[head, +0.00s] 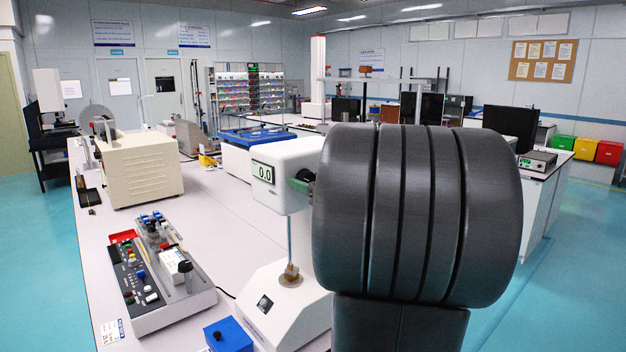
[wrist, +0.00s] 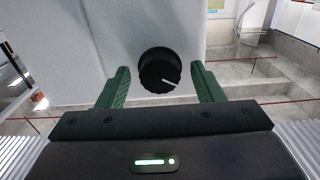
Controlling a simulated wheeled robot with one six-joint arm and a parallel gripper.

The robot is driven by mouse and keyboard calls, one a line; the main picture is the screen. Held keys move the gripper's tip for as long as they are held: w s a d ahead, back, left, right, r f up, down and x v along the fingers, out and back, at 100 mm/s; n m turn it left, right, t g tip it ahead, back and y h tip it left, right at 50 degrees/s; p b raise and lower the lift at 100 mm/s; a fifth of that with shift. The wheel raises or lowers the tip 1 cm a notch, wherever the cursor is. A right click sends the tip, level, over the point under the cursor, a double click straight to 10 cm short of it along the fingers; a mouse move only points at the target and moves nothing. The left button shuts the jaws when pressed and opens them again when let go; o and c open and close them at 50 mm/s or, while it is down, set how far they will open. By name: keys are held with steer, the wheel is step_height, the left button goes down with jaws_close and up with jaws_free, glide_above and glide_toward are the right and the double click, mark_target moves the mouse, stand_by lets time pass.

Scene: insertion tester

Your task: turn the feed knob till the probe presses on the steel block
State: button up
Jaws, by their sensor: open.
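The insertion tester (head: 285,158) stands on the white bench, with a white head, a column and a base. Its display (head: 263,171) reads 0.0. In the wrist view the black feed knob (wrist: 160,70) with a white pointer line sits on the tester's pale side face. The line points to the right and slightly down. My gripper (wrist: 160,88) is open, with one green finger on each side of the knob and a visible gap to it. The probe (head: 291,270) hangs below the head over the base. A steel block cannot be made out clearly at the probe's tip.
A blue box (head: 228,336) stands in front of the tester's base. A control panel (head: 160,270) with buttons and a beige instrument (head: 140,167) stand to the left. My dark arm hides the right side of the tester.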

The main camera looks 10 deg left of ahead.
steer(key=c, duration=1)
steer(key=shift+o, duration=0.2)
steer(key=m+b, duration=0.1)
steer(key=b, duration=0.1)
steer(key=shift+f+b, duration=0.3)
steer(key=shift+b, duration=0.1)
steer(key=shift+r+m+b, duration=0.25)
steer(key=shift+m+b, duration=0.45)
steer(key=shift+b, duration=0.05)
steer(key=o, duration=1)
steer(key=shift+c, duration=0.2)
steer(key=shift+d, duration=0.1)
steer(key=b+v, duration=0.3)
steer(key=v, duration=1)
steer(key=shift+s+d, duration=0.25)
steer(key=shift+s, duration=0.05)
